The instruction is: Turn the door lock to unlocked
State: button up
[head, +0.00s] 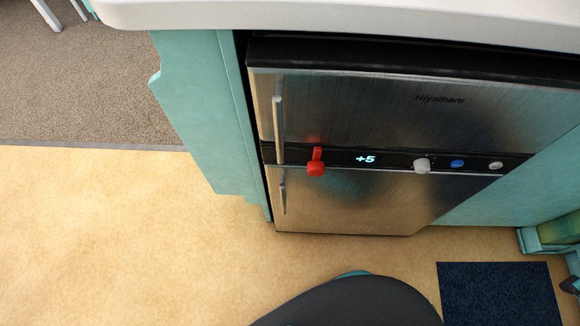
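A red door lock (316,168) sits on the black control strip of a steel fridge (360,110), near the left side beside the upper door handle. Its narrow lever points upward from a rounded red knob. The strip also carries a lit display reading +5 (365,159), a pale grey knob (421,165), a blue button (457,163) and a whitish button (495,165). The upper door handle (279,120) and lower handle (283,190) are vertical bars on the left. Both doors look shut. My gripper is not in view.
A white countertop (350,14) overhangs the fridge. A teal cabinet panel (205,120) flanks it on the left. A dark blue mat (497,293) lies at the lower right, near a teal object (545,240). The beige floor (110,240) to the left is clear.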

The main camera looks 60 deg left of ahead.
aim_at(315, 168)
jog(key=z, duration=1)
jog(key=k, duration=2.25)
jog(key=u, duration=1.65)
